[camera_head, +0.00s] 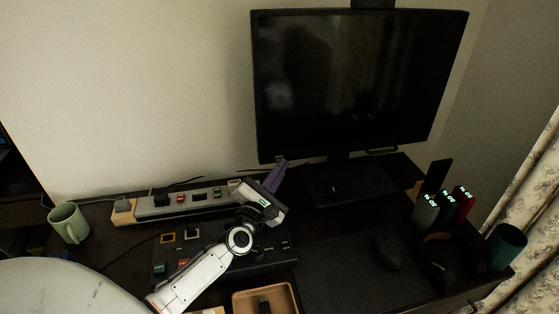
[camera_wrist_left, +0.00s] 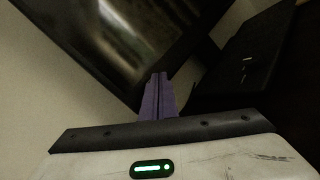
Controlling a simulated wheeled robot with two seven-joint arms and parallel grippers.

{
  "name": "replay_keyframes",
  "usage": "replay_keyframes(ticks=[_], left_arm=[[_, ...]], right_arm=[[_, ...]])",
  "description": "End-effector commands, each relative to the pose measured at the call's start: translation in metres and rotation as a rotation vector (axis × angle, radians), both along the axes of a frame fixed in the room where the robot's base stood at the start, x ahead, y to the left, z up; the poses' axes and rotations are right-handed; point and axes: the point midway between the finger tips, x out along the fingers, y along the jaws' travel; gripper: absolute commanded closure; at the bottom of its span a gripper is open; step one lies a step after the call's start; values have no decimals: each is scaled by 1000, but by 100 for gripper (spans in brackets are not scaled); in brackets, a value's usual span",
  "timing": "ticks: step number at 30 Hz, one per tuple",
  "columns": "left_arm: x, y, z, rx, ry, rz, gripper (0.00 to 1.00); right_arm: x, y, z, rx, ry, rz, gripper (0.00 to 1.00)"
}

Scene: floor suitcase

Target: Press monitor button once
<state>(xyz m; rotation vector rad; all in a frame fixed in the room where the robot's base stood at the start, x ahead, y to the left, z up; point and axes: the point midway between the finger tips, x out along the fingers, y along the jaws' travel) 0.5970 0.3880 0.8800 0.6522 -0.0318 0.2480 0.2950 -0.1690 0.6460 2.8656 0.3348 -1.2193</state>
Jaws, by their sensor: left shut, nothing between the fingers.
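The black monitor (camera_head: 355,85) stands at the back of the desk with a dark screen. Its button cannot be made out in either view. My left gripper (camera_head: 281,164) is shut and empty, its purple fingers pointing up at the monitor's lower left corner. In the left wrist view, the gripper's fingertips (camera_wrist_left: 159,77) overlap the lower edge of the monitor (camera_wrist_left: 115,40). I cannot tell whether they touch it. The monitor's stand base (camera_wrist_left: 262,50) shows at the upper right there. My right gripper is not in view.
A power strip (camera_head: 185,201) lies along the wall, with a green mug (camera_head: 69,223) to its left. A mouse (camera_head: 387,251) is on the dark mat. A wooden tray (camera_head: 240,299) is at the front. A teal cup (camera_head: 506,246) and several small devices with lit displays stand at the right.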

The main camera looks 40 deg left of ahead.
Motion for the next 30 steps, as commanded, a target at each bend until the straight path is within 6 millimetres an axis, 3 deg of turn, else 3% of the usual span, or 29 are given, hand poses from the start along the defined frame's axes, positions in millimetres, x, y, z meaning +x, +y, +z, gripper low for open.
replay_keyframes(ticks=[22,30], left_arm=[[4,5,0,0,-1,1,100],[-2,-1,0,0,1,1,100]], right_arm=[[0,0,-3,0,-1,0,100],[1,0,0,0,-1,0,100]])
